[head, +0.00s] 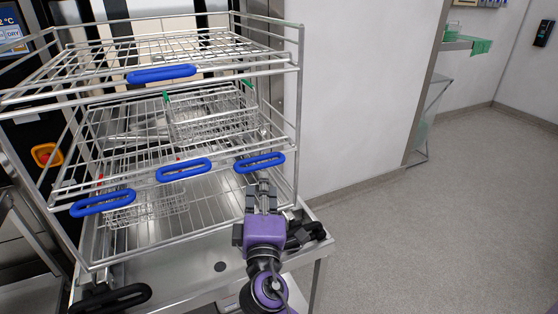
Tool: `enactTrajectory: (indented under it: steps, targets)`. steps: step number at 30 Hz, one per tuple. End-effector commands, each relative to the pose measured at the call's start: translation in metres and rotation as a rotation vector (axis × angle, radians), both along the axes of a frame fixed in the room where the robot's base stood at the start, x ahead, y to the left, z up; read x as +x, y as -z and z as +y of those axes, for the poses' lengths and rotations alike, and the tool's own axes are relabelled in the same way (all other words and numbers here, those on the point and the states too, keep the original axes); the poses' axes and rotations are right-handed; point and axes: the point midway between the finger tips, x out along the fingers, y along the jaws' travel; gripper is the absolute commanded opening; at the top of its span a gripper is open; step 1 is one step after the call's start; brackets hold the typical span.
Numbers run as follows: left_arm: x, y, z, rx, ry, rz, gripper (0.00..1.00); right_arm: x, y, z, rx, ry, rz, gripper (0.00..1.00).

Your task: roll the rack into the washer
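The wire rack (290,110) has several tiers and stands upright on a steel trolley (190,262). It carries blue handles, among them a top one (161,73), a middle one (184,169), a lower left one (102,202) and a right one (260,162). My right gripper (262,182) is just below the right blue handle, pointing at it. Whether its fingers touch or close around the handle is unclear. The washer (15,30), with a lit display, stands behind the rack, which partly hides its front. My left gripper is not in view.
Wire baskets (212,115) sit inside the rack. The trolley has black grips at its front left (112,298) and right (306,236). An orange and red switch (47,155) is at the left. A white wall (355,90) stands to the right, with open floor (450,220) beyond.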

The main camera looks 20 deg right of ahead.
Motion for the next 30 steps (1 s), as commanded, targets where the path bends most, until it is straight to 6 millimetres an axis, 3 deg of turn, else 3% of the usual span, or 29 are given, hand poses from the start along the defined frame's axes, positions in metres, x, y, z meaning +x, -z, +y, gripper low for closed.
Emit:
enactTrajectory:
  steps: [5, 18, 29, 30]
  targets:
    - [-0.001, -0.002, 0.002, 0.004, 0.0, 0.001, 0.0, 0.008, -0.006, -0.006, -0.062, 0.025, 0.009, 0.3]
    - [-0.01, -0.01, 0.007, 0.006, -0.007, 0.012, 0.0, 0.065, -0.017, -0.028, -0.057, 0.024, 0.009, 0.3]
    - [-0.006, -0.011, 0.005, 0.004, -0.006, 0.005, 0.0, 0.07, -0.016, -0.03, -0.056, 0.024, 0.012, 0.3]
    - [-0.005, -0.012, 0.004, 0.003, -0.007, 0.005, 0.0, 0.07, -0.016, -0.03, -0.056, 0.024, 0.012, 0.25]
